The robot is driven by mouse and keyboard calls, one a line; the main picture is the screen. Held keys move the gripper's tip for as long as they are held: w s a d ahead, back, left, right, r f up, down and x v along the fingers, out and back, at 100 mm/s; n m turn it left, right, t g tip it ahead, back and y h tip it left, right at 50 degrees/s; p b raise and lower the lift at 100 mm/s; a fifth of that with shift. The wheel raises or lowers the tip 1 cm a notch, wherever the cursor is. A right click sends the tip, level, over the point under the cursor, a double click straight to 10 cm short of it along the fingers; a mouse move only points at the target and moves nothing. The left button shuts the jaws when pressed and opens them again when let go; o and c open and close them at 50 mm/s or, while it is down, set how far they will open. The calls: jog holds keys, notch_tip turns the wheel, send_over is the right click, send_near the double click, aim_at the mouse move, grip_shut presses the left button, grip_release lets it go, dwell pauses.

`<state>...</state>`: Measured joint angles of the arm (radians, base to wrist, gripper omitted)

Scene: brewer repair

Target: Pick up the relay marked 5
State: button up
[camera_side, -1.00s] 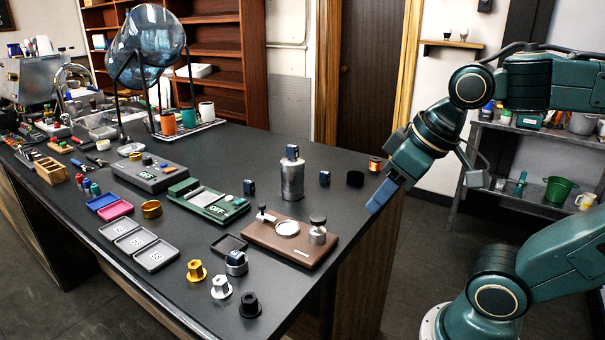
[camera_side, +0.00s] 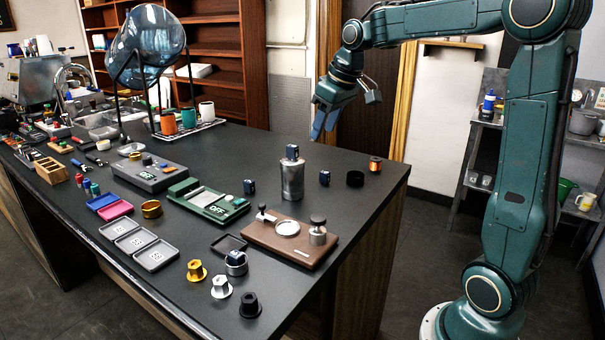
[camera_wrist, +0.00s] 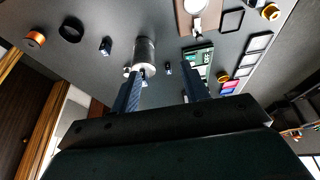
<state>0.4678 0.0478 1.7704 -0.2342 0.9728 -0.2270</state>
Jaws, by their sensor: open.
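Several small dark-blue relay blocks are in view; I cannot read their numbers. In the side view, one relay (camera_side: 292,152) stands on top of a silver canister (camera_side: 292,181). A second relay (camera_side: 324,178) lies on the counter right of the canister, and it also shows in the wrist view (camera_wrist: 105,46). A third relay (camera_side: 249,187) is by the green OFF device and also shows in the wrist view (camera_wrist: 168,69). A fourth (camera_side: 236,257) sits in a round holder near the front. My gripper (camera_side: 323,135) is open and empty, above and behind the canister.
A brown board (camera_side: 290,242) with a round plate and knob lies in front of the canister. A black ring (camera_side: 355,178) and an orange spool (camera_side: 375,165) are to its right. The green device (camera_side: 208,203) and grey trays (camera_side: 137,241) lie left. The counter's right back corner is mostly clear.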

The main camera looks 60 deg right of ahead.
jog(key=w+d+f, duration=0.3)
jog(key=d+f, duration=0.1)
jog(key=d, duration=0.5)
jog(key=w+d+f, duration=0.2)
jog(key=d+f, duration=0.2)
jog(key=d, duration=0.6)
jog(key=shift+w+d+f+g, duration=0.2)
jog(key=shift+w+f+g, duration=0.05)
jog(key=shift+w+g, duration=0.15)
jog(key=shift+f, duration=0.1)
send_over(325, 172)
jog(key=s, duration=0.2)
notch_tip(325, 172, down, 8)
jog(key=shift+s, duration=0.15)
jog(key=shift+a, duration=0.1)
jog(key=shift+x, duration=2.55)
